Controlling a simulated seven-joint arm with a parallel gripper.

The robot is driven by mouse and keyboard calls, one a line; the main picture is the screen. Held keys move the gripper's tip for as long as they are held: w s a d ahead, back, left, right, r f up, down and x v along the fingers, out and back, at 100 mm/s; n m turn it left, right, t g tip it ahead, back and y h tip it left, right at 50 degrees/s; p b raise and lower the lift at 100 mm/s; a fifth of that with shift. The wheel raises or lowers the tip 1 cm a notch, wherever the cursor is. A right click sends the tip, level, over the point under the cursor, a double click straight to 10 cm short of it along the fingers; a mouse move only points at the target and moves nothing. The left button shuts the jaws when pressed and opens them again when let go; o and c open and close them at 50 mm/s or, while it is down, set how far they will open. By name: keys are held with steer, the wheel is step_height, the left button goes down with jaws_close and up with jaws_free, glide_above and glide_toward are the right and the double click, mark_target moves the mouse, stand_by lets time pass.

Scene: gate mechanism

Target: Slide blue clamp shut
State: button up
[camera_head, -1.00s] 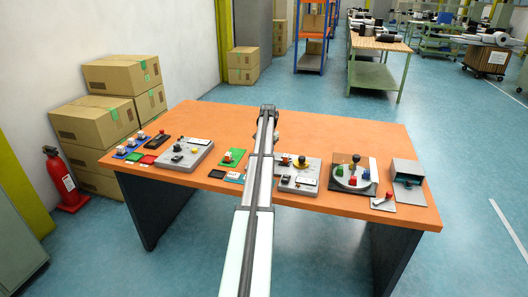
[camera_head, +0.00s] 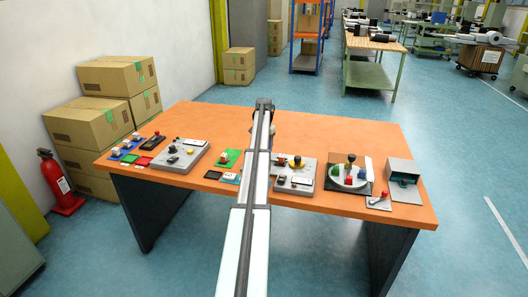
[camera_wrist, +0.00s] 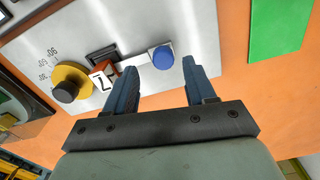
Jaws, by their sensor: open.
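A round blue knob (camera_wrist: 163,57), the only blue part I see on the grey panel (camera_wrist: 196,22), lies beyond and between my fingertips in the wrist view; I take it for the blue clamp. My gripper (camera_wrist: 160,72) is open and empty above the panel's edge, with dark blue fingers on either side of the knob, apart from it. Beside the knob are a dark slot (camera_wrist: 103,54) and a tag marked 2 (camera_wrist: 101,80). In the head view the panel (camera_head: 283,185) shows right of my arm, which hides the knob and my gripper.
A yellow dial (camera_wrist: 72,78) with a black knob is on the same panel. A green sheet (camera_wrist: 290,30) lies to one side. A turntable with coloured knobs (camera_head: 348,176) and a grey box (camera_head: 404,170) stand at the table's right. The back of the orange table (camera_head: 340,130) is clear.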

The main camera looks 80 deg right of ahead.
step_height(320, 180, up, 11)
steer(key=shift+f, duration=0.15)
stand_by(0.7)
